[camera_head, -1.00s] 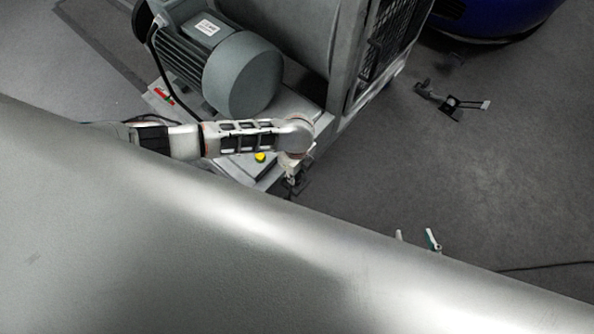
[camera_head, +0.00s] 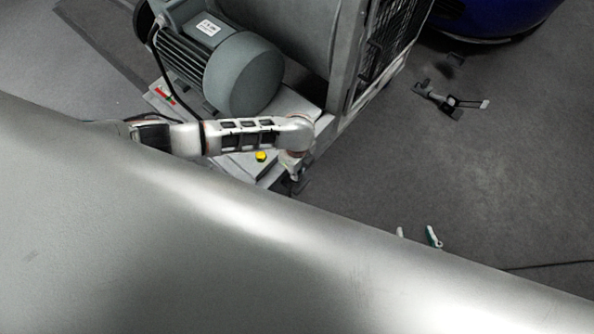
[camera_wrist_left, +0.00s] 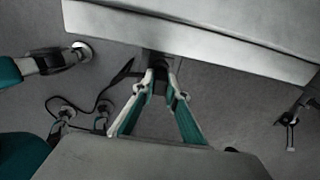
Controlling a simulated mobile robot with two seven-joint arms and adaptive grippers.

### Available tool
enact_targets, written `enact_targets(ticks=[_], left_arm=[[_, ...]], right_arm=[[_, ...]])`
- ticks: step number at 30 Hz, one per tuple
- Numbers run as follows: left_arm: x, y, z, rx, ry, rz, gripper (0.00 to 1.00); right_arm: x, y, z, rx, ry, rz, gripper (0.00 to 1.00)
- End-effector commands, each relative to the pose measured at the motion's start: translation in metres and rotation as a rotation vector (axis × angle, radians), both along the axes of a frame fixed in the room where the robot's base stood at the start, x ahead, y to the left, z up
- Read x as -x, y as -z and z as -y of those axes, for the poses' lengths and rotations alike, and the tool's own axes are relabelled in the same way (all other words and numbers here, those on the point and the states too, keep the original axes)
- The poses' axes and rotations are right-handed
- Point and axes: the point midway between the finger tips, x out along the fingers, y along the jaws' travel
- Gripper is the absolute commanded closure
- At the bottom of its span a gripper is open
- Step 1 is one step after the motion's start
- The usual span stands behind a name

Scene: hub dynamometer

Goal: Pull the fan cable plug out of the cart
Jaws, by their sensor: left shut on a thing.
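The cart (camera_head: 282,106) carries a grey motor, and its pale lower edge (camera_wrist_left: 200,38) crosses the top of the left wrist view. My left gripper (camera_wrist_left: 159,76) is shut on the dark fan cable plug (camera_wrist_left: 155,60), right by this edge. I cannot tell how deep the plug sits in the cart. A black cable (camera_wrist_left: 110,86) curves left from near the fingertips. In the head view my left gripper (camera_head: 297,184) is at the cart's lower corner, small and partly hidden. Two fingertips of my right gripper (camera_head: 417,236) show apart; the rest is hidden.
The grey motor (camera_head: 243,75) and a mesh-sided housing (camera_head: 350,70) stand on the cart. A yellow button (camera_head: 261,156) is near my left arm. A black bracket-like object (camera_head: 450,101) lies on the floor at right. The grey floor between is mostly clear.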

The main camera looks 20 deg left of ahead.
Motion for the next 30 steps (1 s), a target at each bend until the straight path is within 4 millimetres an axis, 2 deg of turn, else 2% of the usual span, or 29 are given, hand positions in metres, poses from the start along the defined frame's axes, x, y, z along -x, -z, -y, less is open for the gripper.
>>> enact_targets(ticks=[30], left_arm=[[0.0, -0.007, 0.0, 0.0, 0.0, -0.001, 1.0]], right_arm=[[-0.005, -0.013, -0.003, -0.006, 0.0, 0.018, 0.6]])
